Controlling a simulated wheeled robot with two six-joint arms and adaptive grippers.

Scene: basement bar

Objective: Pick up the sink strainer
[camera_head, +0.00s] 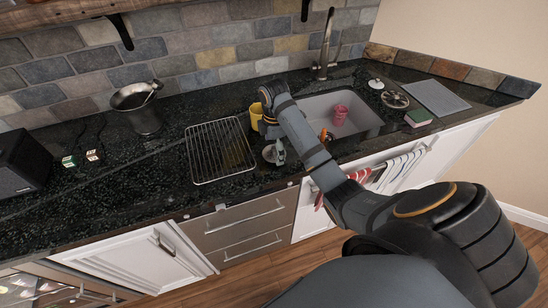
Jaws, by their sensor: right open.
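A small round metallic piece, which looks like the sink strainer (268,154), lies on the dark counter between the wire rack and the sink. It is partly hidden by my right gripper (277,152). My right gripper points down right at it, with its jaws open. I cannot tell whether the fingers touch it. My right arm reaches in from the lower right and covers part of the sink's left side. My left gripper is not in view.
A wire rack (219,152) lies just left of the gripper, and a yellow cup (256,113) stands behind it. The sink (366,112) holds a pink cup (340,116).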

